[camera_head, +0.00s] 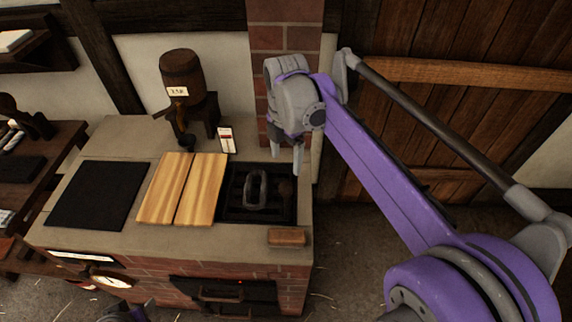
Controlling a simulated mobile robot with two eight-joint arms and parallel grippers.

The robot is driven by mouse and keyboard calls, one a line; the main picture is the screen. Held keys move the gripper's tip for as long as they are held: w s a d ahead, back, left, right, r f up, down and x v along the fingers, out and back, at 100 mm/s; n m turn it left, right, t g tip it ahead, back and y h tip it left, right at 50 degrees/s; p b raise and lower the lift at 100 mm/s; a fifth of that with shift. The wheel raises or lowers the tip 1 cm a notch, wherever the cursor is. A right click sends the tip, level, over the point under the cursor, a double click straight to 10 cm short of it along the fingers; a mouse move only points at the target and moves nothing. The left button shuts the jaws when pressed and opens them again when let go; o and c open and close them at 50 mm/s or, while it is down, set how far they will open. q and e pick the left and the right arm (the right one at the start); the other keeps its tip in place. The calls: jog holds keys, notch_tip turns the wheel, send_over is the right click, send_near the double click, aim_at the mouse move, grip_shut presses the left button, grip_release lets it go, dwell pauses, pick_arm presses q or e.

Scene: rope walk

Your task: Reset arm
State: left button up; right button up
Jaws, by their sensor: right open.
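My right arm comes in from the right, purple and grey. Its gripper (286,158) hangs with the fingers pointing down above the back right of the brick counter (200,240). The two fingers are apart and nothing shows between them. Below it is a black grate (233,208) set in the counter, with a grey ring-shaped handle piece (256,188) on it. Whether the fingertips touch anything cannot be told, but they look clear of the counter.
A small barrel (181,74) on a stand, a label card (227,140), wooden boards (183,188), a black mat (97,195) and a brown block (286,236) are on the counter. A brick pillar (284,50) stands behind. A wooden door (470,110) is at right. Floor at right is clear.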

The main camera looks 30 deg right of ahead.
dwell(0.5)
jog(key=s+a+f+m+t, duration=0.6)
jog(key=s+f+m, duration=0.5)
jog(key=m, duration=0.9)
jog(key=shift+s+a+f+m, duration=0.3)
jog(key=shift+s+a, duration=0.35)
jog(key=shift+s, duration=0.45)
